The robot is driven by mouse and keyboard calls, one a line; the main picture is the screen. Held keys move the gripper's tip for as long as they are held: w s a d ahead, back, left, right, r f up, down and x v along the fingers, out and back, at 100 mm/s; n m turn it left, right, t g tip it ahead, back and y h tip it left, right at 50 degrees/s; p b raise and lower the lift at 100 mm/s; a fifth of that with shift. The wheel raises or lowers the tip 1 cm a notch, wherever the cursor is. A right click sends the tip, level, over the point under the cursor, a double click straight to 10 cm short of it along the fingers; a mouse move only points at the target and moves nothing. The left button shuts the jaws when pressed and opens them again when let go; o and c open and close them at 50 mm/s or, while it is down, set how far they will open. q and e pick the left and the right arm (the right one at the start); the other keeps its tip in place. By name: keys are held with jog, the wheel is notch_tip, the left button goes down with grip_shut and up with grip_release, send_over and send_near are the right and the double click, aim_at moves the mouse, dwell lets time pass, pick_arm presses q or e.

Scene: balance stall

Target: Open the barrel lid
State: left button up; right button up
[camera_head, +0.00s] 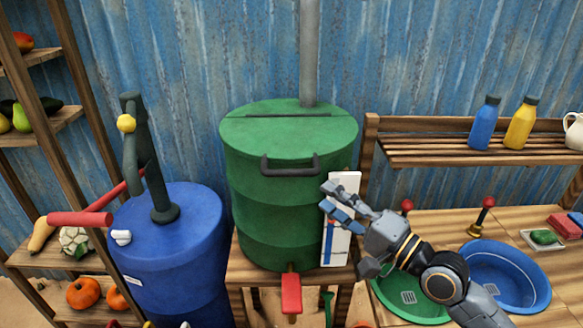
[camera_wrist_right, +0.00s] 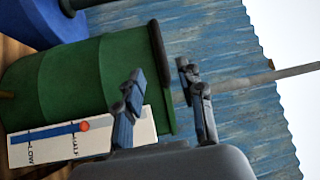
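The green barrel (camera_head: 275,215) stands on a wooden stand in the head view. Its flat lid (camera_head: 265,135) lies closed, with a seam across the back and a dark bar handle (camera_head: 290,171) at the front edge. My right gripper (camera_head: 331,197) is just right of the handle, in front of the white level gauge. In the right wrist view the fingers (camera_wrist_right: 160,75) are spread apart with nothing held between them. The dark handle (camera_wrist_right: 158,50) shows beyond the fingertips there, beside the green barrel wall (camera_wrist_right: 80,80). Contact is not visible. My left gripper is not in view.
A blue barrel (camera_head: 165,245) with a dark pump and red lever stands left. The white gauge (camera_head: 342,245) is on the barrel's right side. A red tap handle (camera_head: 291,293) juts out below. Right are a counter with basins (camera_head: 505,275) and a bottle shelf (camera_head: 430,160).

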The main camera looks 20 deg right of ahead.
aim_at(291, 173)
jog(key=p+x, duration=0.3)
jog(key=x, duration=0.7)
jog(key=shift+w, duration=0.15)
jog(key=shift+w+a, duration=0.3)
jog(key=shift+w, duration=0.05)
grip_shut()
